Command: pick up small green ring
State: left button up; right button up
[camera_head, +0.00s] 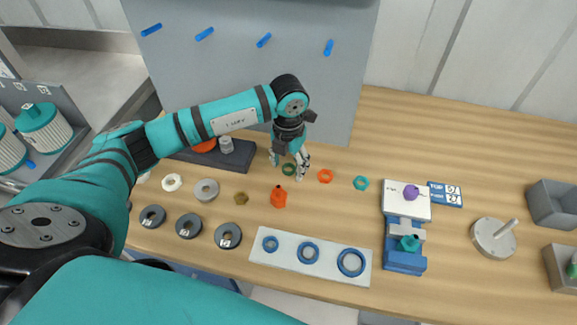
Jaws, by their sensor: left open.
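A small green ring (289,169) lies flat on the wooden table, below and between the fingers of my left gripper (289,164). The gripper points down and is open, with one finger on each side of the ring. I cannot tell how far the fingertips are above the table. A teal ring (361,183) and an orange ring (325,176) lie to the right, apart from the gripper. My right gripper is not in view.
An orange bottle-shaped piece (279,197) stands just in front of the gripper. A white board (284,253) with blue rings is near the front edge. A blue stand (404,262) is to the right. A grey panel (330,95) rises behind.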

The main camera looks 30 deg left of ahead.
pick_arm(q)
jog(key=shift+c, duration=0.2)
jog(key=c, duration=0.8)
jog(key=shift+o, duration=0.2)
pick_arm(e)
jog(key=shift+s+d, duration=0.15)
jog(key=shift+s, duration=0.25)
pick_arm(q)
jog(key=shift+r, duration=0.15)
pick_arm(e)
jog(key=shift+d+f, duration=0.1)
